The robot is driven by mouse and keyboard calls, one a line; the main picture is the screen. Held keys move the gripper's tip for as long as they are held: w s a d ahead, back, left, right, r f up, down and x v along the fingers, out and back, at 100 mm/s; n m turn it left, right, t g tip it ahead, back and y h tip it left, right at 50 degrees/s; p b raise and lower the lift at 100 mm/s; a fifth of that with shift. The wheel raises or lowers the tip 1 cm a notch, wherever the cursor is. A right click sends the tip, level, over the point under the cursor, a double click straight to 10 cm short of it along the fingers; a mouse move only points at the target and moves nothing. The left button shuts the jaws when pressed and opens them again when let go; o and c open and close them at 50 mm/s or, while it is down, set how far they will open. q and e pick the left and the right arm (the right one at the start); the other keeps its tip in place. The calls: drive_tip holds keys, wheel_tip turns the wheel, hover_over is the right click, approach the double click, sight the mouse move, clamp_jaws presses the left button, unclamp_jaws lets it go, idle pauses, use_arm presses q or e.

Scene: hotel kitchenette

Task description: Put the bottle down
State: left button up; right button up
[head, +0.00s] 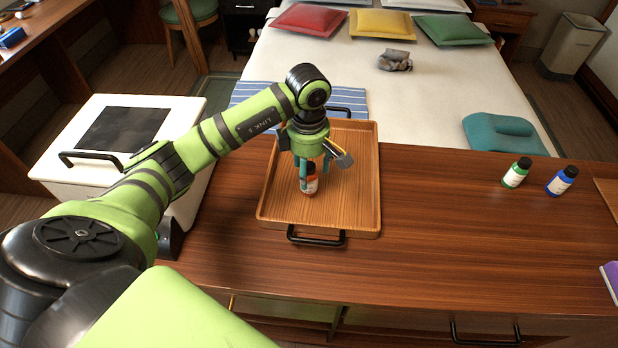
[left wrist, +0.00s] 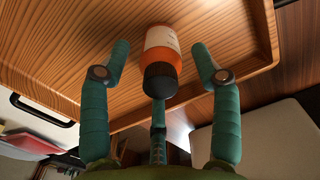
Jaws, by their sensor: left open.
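An orange bottle (head: 310,183) with a white label and black cap stands upright on the wooden tray (head: 365,205). My left gripper (head: 315,172) is directly above and around it, pointing down. In the left wrist view the bottle (left wrist: 162,50) sits between the spread teal fingers of the gripper (left wrist: 160,62), with gaps visible on both sides. The fingers are open and do not hold it. The bottle's base appears to be on the tray floor. My right gripper is in neither view.
The tray has black handles (head: 316,238) and lies on a wooden counter (head: 440,245). A green bottle (head: 516,173) and a blue bottle (head: 561,181) stand at the right. A white box (head: 75,185) is at the left. The counter's middle is clear.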

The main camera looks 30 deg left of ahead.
use_arm(q)
wheel_tip(320, 180, up, 8)
drive_tip(key=shift+r+b, duration=0.1)
drive_tip(key=shift+b, duration=0.5)
drive_tip(key=shift+r, duration=0.1)
